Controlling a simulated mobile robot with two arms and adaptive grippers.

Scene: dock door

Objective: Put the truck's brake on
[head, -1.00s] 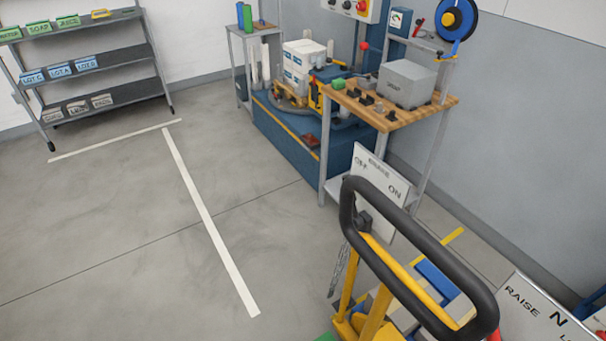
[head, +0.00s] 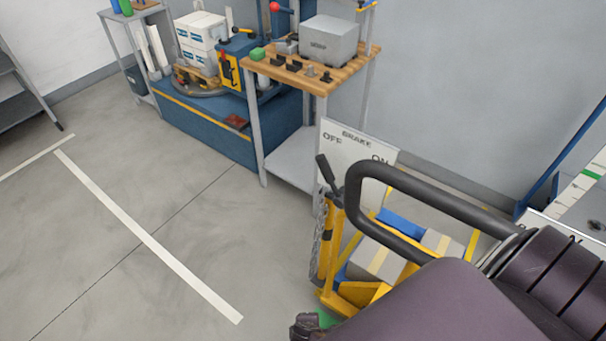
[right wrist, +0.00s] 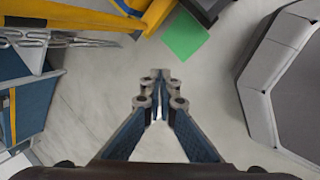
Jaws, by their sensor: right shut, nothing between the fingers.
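The pallet truck's yellow frame (head: 332,235) and black loop handle (head: 400,185) stand at the right of the head view. A short black brake lever (head: 327,172) sits at the top of the frame, tilted left, towards OFF. The white BRAKE sign (head: 352,142) stands behind it, with ON partly covered by the loop handle. My right gripper (right wrist: 154,78) is shut and empty over the floor in the right wrist view, below the yellow frame (right wrist: 75,17) and the hanging chain (right wrist: 45,40). My right arm covers the lower right of the head view. My left gripper is out of view.
Boxes (head: 375,258) lie on the truck behind its handle. A green patch (right wrist: 185,34) lies on the floor by the truck. A wooden-topped workbench (head: 310,70) and a blue platform (head: 205,130) stand behind. The floor at left is clear, with white lines (head: 150,240).

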